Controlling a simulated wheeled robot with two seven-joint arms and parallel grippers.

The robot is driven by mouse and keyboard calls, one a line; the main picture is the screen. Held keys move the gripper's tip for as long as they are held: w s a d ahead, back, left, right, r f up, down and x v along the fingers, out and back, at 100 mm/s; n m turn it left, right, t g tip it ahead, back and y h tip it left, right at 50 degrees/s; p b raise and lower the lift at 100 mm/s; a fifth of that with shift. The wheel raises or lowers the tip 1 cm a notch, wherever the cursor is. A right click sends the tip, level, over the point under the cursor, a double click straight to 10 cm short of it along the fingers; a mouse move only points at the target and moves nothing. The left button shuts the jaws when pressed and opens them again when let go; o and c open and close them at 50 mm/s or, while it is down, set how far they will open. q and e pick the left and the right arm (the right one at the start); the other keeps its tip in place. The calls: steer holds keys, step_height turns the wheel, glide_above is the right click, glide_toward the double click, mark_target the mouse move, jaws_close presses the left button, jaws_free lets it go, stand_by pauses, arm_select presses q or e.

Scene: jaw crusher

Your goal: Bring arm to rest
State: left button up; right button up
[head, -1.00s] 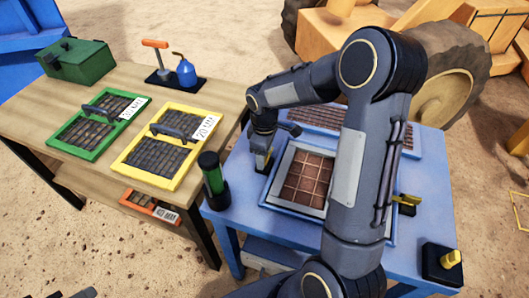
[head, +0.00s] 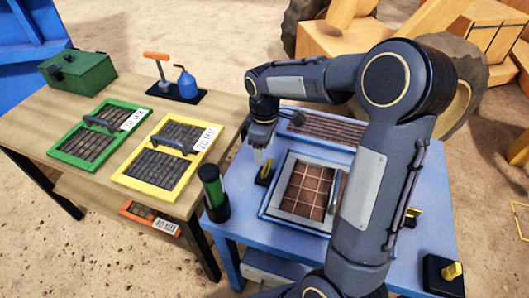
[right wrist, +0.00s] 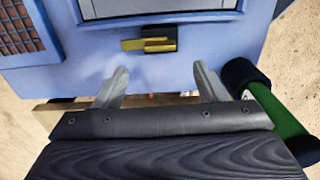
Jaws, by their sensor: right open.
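My right gripper (head: 261,150) hangs above the left side of the blue machine table (head: 243,222), with its fingers pointing down. In the right wrist view its two fingers (right wrist: 160,86) are spread with nothing between them. A black and yellow latch (head: 265,173) lies just below the fingertips and apart from them; it also shows in the right wrist view (right wrist: 150,44). Right of the latch, a framed screen with a brown grid (head: 302,190) lies in the blue table. My right arm hides part of the table's right side. My left gripper is out of view.
A green cylinder in a black holder (head: 213,191) stands at the table's left corner. The wooden bench (head: 100,98) holds a green-framed screen (head: 76,149), a yellow-framed screen (head: 142,172), a green box (head: 77,73) and a blue oil can (head: 187,83). A black-yellow block (head: 441,275) sits front right.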

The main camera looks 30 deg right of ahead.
stand_by(0.5)
steer(key=s+a+r+m+t+y, duration=0.1)
steer(key=s+a+r+m+t, duration=0.1)
steer(key=s, duration=0.5)
steer(key=s+a+r+m+t+y+p, duration=0.1)
steer(key=s+a+r+m, duration=0.2)
steer(key=s, duration=0.4)
steer(key=s+a+r+m+t+y+p, duration=0.1)
steer(key=s+a+r+m+t, duration=0.1)
steer(key=s+m, duration=0.3)
steer(key=s+r, duration=0.1)
steer(key=s, duration=0.2)
steer(key=shift+a+r+t+y, duration=0.2)
steer(key=shift+r+t+y, duration=0.1)
steer(key=shift+y, duration=0.1)
